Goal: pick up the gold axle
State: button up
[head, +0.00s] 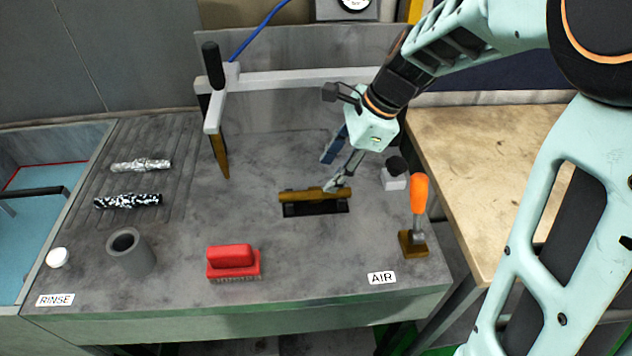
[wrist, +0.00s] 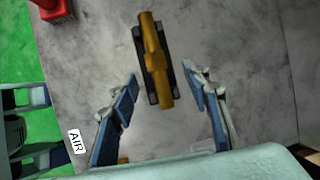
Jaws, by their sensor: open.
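The gold axle (head: 303,196) lies on a small black holder (head: 325,208) near the middle of the grey bench. The wrist view shows the axle (wrist: 154,62) running lengthwise, with black holder edges on both sides of it. My gripper (head: 334,172) is at the right end of the axle in the head view. In the wrist view my gripper (wrist: 164,82) is open, with its blue-padded fingers wide apart and nothing between the pads. The axle lies ahead of the fingers, roughly in line with the gap. I cannot tell the exact height of the fingers above it.
A red brush (head: 233,262) and grey cup (head: 130,252) stand in front. Silver (head: 141,165) and black-and-white axles (head: 128,201) lie at left. An orange-handled lever (head: 417,205) stands right, near a small grey block (head: 395,180). A clamp frame (head: 285,80) stands behind.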

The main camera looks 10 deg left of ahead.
aim_at(317, 189)
jog(key=x, duration=0.2)
jog(key=shift+a+f, duration=0.1)
jog(key=shift+f, duration=0.2)
jog(key=f, duration=0.1)
jog(key=a+f, duration=0.1)
jog(key=f, duration=0.1)
jog(key=shift+s+a+f, duration=0.15)
jog(key=shift+s+f, duration=0.05)
jog(key=shift+s, duration=0.15)
jog(key=shift+w+a+f, duration=0.1)
jog(key=shift+a+f, duration=0.2)
jog(key=shift+f, duration=0.3)
jog(key=shift+c, duration=0.4)
grip_shut()
jog(key=shift+r, duration=0.15)
